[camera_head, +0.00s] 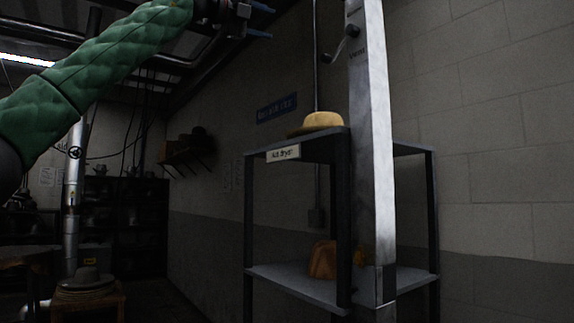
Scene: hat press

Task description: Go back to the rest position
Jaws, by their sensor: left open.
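My left arm, in a green quilted sleeve, comes in from the left and reaches up to the top of the head view. My left gripper (262,22) is at its end, near the top edge. Its two blue fingers stand apart with nothing visible between them. It is high up, apart from the shelf and the hats. My right gripper is not in view.
A metal shelf rack (300,285) stands right of centre. A tan hat (319,122) lies on its top and a brown item (322,260) sits lower. A metal post (373,170) rises in front. A grey hat (88,279) rests on a stool at lower left.

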